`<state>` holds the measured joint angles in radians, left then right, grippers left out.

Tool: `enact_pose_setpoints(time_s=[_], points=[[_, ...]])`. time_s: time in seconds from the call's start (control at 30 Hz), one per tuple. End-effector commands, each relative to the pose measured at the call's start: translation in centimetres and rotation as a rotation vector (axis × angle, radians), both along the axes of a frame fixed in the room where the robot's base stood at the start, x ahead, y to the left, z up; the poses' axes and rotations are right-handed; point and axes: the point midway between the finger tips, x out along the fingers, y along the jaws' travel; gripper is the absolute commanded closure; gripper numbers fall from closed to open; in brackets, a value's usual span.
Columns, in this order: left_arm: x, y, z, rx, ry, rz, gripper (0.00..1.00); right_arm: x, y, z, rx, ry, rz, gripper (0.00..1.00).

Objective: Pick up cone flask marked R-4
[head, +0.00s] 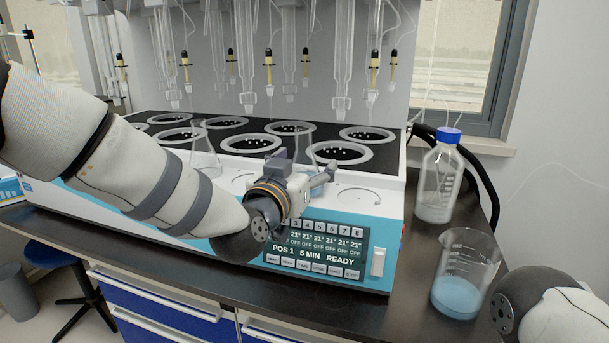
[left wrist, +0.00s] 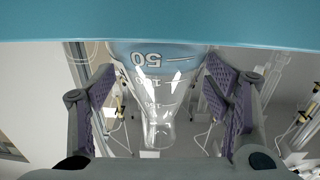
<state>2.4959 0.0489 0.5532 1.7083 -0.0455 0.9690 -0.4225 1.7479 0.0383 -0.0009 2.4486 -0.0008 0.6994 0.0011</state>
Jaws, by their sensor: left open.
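A clear cone flask (head: 306,138) with some blue liquid stands at the front of the distiller, right of its middle, partly hidden by my left gripper (head: 309,174). The left gripper is open. In the left wrist view the same flask (left wrist: 158,88) appears upside down between the purple finger pads, with a visible gap on each side. Its volume marks show, but I cannot read an R-4 mark. A second clear cone flask (head: 205,152) stands further left on the distiller. My right gripper is out of view; only part of the right arm shows at bottom right.
A blue-capped bottle (head: 438,178) and a beaker of blue liquid (head: 463,275) stand on the dark bench to the right.

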Motion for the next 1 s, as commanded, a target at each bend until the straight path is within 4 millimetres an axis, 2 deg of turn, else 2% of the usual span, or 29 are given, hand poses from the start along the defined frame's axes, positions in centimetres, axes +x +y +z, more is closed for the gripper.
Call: enact_pose_setpoints(time_s=[0.17,0.43,0.83,0.9,1.0], points=[[0.0,0.0,0.2,0.000,-0.002,0.000,0.29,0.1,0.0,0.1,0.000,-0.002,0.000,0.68],[0.0,0.0,0.2,0.000,-0.002,0.000,0.89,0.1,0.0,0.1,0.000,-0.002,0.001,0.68],[-0.1,0.0,0.6,0.000,-0.003,0.000,0.89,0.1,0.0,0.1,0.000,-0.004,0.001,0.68],[0.0,0.0,1.1,0.000,-0.004,0.000,1.00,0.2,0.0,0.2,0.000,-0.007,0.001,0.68],[0.0,0.0,2.3,0.000,-0.008,-0.001,1.00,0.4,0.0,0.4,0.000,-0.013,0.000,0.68]])
